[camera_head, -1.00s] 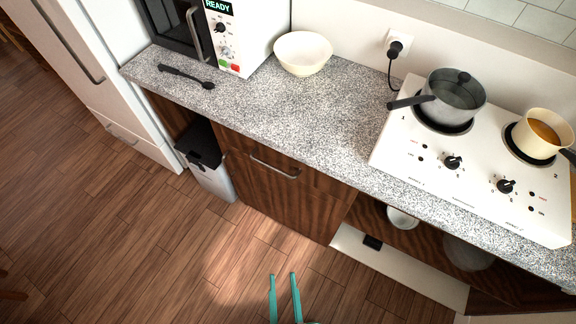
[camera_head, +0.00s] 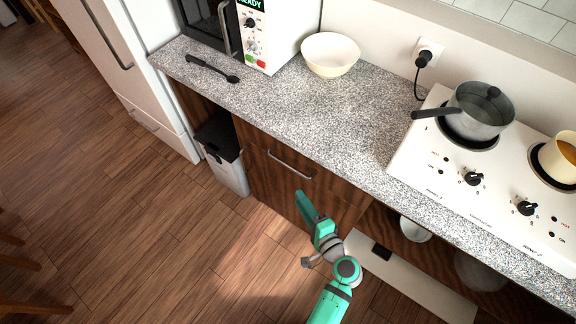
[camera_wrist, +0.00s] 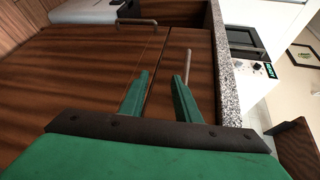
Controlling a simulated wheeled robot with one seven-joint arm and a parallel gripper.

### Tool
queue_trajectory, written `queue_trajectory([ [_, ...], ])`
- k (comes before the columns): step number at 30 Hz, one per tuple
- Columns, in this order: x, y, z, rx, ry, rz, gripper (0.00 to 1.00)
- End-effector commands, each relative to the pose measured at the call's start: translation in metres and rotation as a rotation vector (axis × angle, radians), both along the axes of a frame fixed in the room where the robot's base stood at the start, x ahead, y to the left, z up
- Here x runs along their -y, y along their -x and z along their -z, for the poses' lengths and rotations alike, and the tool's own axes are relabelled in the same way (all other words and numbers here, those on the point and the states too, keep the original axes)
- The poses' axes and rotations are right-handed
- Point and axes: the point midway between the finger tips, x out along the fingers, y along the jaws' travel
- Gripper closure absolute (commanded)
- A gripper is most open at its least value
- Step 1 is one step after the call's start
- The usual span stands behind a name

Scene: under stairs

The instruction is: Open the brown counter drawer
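The brown drawer (camera_head: 318,179) is a wood-grained front just under the granite counter, and it looks closed. Its metal bar handle (camera_head: 290,163) runs along the front. My gripper (camera_head: 304,199) is in front of the cabinet, below and a little right of the handle in the head view. There its fingers overlap. In the wrist view my gripper (camera_wrist: 161,75) shows two green fingers apart with nothing between them. The drawer handle (camera_wrist: 187,65) is ahead, by the tip of the right finger, and no contact is clear.
The granite counter (camera_head: 335,120) overhangs the cabinet. A grey bin (camera_head: 227,170) stands left of it. A second handle (camera_wrist: 137,22) is on the cabinet door below the drawer. An open shelf with a white bowl (camera_head: 414,229) is right. Floor in front is mostly clear.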

Motion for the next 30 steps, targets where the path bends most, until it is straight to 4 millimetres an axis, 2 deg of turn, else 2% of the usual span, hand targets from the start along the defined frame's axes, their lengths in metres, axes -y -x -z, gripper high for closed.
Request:
queue_trajectory([
  [1, 0.005, -0.009, -0.012, 0.022, -0.040, -0.015, 0.70],
  [4, 0.010, -0.019, -0.029, 0.056, -0.101, -0.050, 0.70],
  [9, 0.011, -0.025, -0.042, 0.080, -0.144, -0.080, 0.70],
  [14, 0.003, -0.038, -0.042, 0.081, -0.148, -0.084, 0.70],
  [24, -0.029, -0.088, -0.038, 0.080, -0.146, -0.084, 0.70],
  [30, -0.042, -0.108, -0.036, 0.080, -0.146, -0.083, 0.70],
])
